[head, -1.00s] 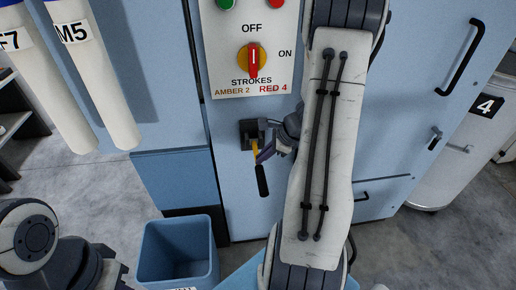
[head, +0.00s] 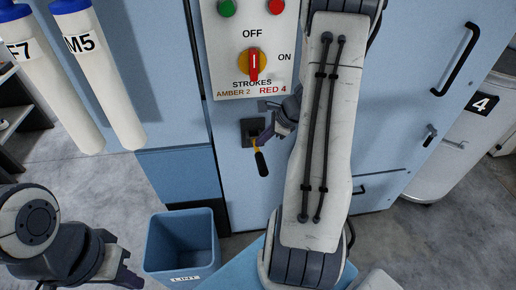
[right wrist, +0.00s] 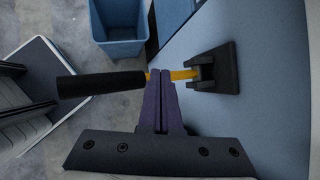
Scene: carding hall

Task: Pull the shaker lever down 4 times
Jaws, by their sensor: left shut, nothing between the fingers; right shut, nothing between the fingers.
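The shaker lever (head: 258,152) has a yellow shaft and a black handle. It comes out of a dark bracket (head: 252,131) on the blue machine front and slopes downward in the head view. In the right wrist view the lever's black handle (right wrist: 100,84) lies to the left and the bracket (right wrist: 222,69) to the right. My right gripper (head: 264,139) is shut and empty, close by the shaft. Its purple fingers (right wrist: 160,74) cross in front of the shaft; I cannot tell whether they touch it. My left gripper (head: 135,279) is shut and empty at lower left.
A blue lint bin (head: 180,245) stands on the floor below left. White tubes (head: 112,105) hang at upper left.

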